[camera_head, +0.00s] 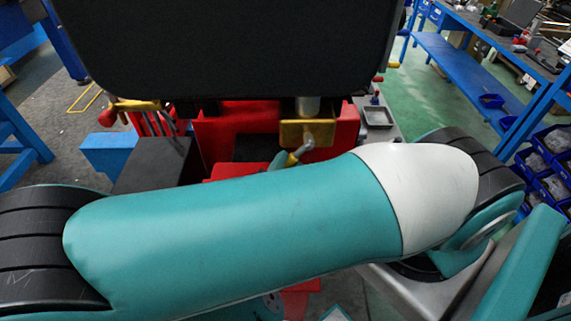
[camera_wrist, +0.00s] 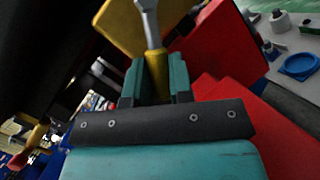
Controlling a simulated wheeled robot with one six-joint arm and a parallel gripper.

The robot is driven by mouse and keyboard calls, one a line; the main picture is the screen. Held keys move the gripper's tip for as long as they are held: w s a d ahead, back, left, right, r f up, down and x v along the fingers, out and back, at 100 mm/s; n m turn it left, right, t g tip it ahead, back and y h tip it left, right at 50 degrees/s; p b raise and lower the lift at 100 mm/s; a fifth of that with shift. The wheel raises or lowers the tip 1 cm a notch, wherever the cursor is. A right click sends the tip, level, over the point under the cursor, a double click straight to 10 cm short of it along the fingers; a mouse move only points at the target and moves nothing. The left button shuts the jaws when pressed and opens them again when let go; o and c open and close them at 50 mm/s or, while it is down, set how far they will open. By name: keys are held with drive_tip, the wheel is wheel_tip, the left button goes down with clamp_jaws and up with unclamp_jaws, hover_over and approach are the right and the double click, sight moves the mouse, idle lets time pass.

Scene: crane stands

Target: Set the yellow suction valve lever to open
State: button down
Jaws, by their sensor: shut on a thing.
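The suction valve lever (camera_head: 304,149) has a grey metal shaft and a yellow grip. It stands in front of a yellow plate (camera_head: 290,134) on the red machine, below a large black panel. In the wrist view the lever's yellow grip (camera_wrist: 156,62) runs between the two teal fingers of my gripper (camera_wrist: 157,82), and its grey shaft rises past their tips. My gripper is shut on the yellow grip. In the head view only a little of my gripper (camera_head: 279,160) shows, the rest being hidden behind my teal arm.
The black panel (camera_head: 235,50) hangs close above the lever. Red machine parts (camera_head: 235,125) surround it, with a grey tray (camera_head: 378,116) to the right. A blue workbench (camera_head: 465,70) stands at the far right. A blue round dish (camera_wrist: 299,67) shows in the wrist view.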

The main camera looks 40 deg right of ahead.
drive_tip(key=c, duration=1)
unclamp_jaws()
drive_tip(key=b+v, duration=0.1)
drive_tip(key=v, duration=0.2)
drive_tip(key=b+v, duration=0.2)
drive_tip(key=v, duration=0.1)
drive_tip(key=shift+s+a+f, duration=0.15)
drive_tip(key=shift+a+f, duration=0.15)
drive_tip(key=shift+s+a, duration=0.2)
drive_tip(key=shift+a, duration=0.15)
drive_tip(key=shift+r, duration=0.1)
